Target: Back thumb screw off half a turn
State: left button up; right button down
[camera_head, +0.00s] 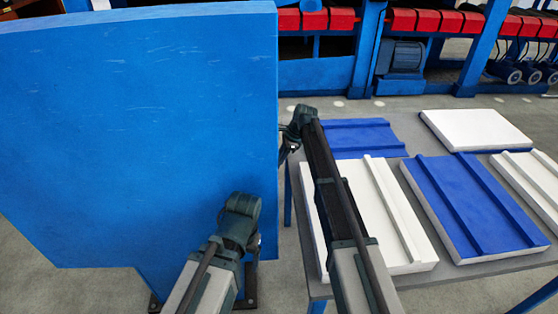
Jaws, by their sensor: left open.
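The thumb screw cannot be made out in this view. A tall blue panel (140,130) fills the left side. My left gripper (240,212) is at the lower right part of the panel, in front of its face. It is open, but its fingers are mostly hidden behind the dark wrist. My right arm reaches up past the panel's right edge. My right gripper (287,152) is beside that edge, small and partly hidden, so its jaws cannot be read. Whether either gripper touches anything cannot be told.
A grey table (460,272) stands at the right. On it lie white panels (478,128) and blue ribbed panels (470,203). Blue machinery with red blocks (415,20) runs along the back. Grey floor shows between the machinery and the table.

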jog(key=shift+s, duration=0.1)
jog(key=t+b, duration=0.1)
jog(key=t, duration=0.1)
jog(key=shift+s+n+t, duration=0.15)
jog(key=shift+n+t, duration=0.15)
jog(key=shift+t, duration=0.1)
jog(key=c, duration=0.6)
grip_release()
